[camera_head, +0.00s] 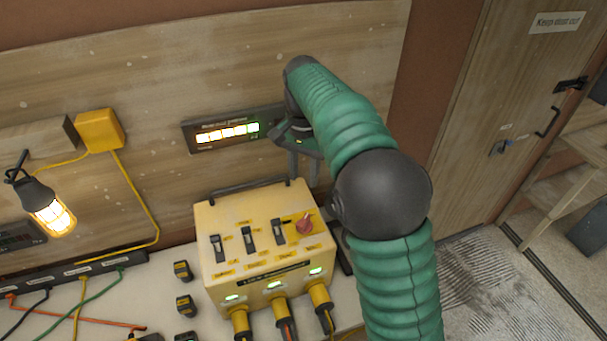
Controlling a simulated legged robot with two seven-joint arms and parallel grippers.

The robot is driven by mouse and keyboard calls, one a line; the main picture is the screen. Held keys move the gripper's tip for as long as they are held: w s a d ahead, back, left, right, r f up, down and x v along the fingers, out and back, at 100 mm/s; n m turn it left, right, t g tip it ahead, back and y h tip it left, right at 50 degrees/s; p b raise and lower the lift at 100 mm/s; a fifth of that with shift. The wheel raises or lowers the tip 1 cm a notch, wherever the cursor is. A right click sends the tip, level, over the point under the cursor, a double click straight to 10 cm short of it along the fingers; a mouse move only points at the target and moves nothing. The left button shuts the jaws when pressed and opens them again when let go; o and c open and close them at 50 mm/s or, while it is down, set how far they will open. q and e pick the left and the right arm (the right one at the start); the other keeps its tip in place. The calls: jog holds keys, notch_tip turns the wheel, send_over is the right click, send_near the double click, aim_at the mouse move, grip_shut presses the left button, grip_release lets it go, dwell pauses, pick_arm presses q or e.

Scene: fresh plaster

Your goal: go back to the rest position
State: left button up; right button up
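My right arm is green with dark joints and reaches up from the lower right. My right gripper (303,166) points down behind and above the yellow control box (262,230), in front of the wooden wall panel. Its two dark fingers look apart with nothing between them, and the arm partly hides them. The box has three black switches, a red knob (304,224) and lit green indicators along its lower front. My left gripper is not in view.
A lit display (228,131) is on the wall beside the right gripper. A caged lamp (50,213) glows at the left. Cables and small yellow-black devices (184,271) lie on the white bench. A wooden door (510,95) stands at the right.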

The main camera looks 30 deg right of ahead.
dwell(0.3)
jog(key=s+a+f+n+t, duration=0.1)
jog(key=s+a+f+n, duration=0.5)
jog(key=s+f, duration=0.3)
jog(key=s+a+f+n+t, duration=0.2)
jog(key=s+a+f+n, duration=0.4)
jog(key=s+f, duration=0.2)
notch_tip(320, 180, down, 10)
jog(key=b, duration=1)
jog(key=shift+w+d+b, duration=0.15)
jog(key=shift+w+b, duration=0.1)
jog(key=shift+b, duration=0.1)
jog(key=shift+f, duration=0.1)
